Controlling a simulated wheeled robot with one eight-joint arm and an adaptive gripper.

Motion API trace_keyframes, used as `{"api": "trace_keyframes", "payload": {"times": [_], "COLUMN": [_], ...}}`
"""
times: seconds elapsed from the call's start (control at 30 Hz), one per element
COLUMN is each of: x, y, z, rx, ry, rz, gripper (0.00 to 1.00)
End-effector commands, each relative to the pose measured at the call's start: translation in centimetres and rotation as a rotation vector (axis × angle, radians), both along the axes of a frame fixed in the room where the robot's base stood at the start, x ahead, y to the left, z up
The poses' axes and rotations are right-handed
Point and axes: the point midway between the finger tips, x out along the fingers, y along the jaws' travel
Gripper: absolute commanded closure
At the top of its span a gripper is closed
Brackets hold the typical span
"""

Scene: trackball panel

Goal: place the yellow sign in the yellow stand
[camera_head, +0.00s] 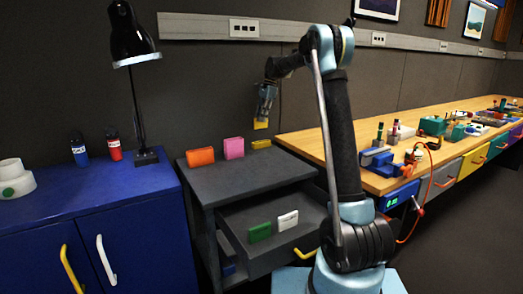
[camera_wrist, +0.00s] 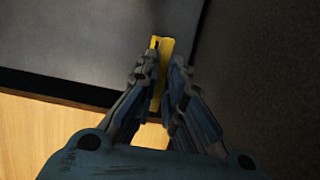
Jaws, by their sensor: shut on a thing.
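My gripper (camera_head: 263,115) is shut on the yellow sign (camera_head: 261,125), which hangs below the fingertips in the head view. The yellow stand (camera_head: 261,144) is on the dark grey cabinet top, at its back right. The sign is above the stand, with a small gap between them in the head view. In the wrist view, yellow (camera_wrist: 160,75) shows between and beyond my two fingers, at the cabinet edge. There I cannot tell clearly where sign ends and stand begins.
An orange block (camera_head: 200,157) and a pink block (camera_head: 234,148) stand left of the yellow stand. Below, the open drawer (camera_head: 240,215) holds a green piece (camera_head: 260,231) and a white piece (camera_head: 288,219). A wooden workbench (camera_head: 310,145) is at the right, a black lamp (camera_head: 130,45) at the left.

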Motion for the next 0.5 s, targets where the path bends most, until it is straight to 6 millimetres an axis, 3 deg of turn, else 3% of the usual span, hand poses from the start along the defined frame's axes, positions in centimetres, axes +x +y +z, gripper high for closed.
{"api": "trace_keyframes", "payload": {"times": [0.17,0.5], "x": [0.1,0.1], "y": [-0.4,-0.5], "z": [-0.3,-5.3], "rx": [0.0,0.0], "ry": [0.0,0.0], "rz": [-0.004,-0.005], "gripper": [1.0,1.0]}}
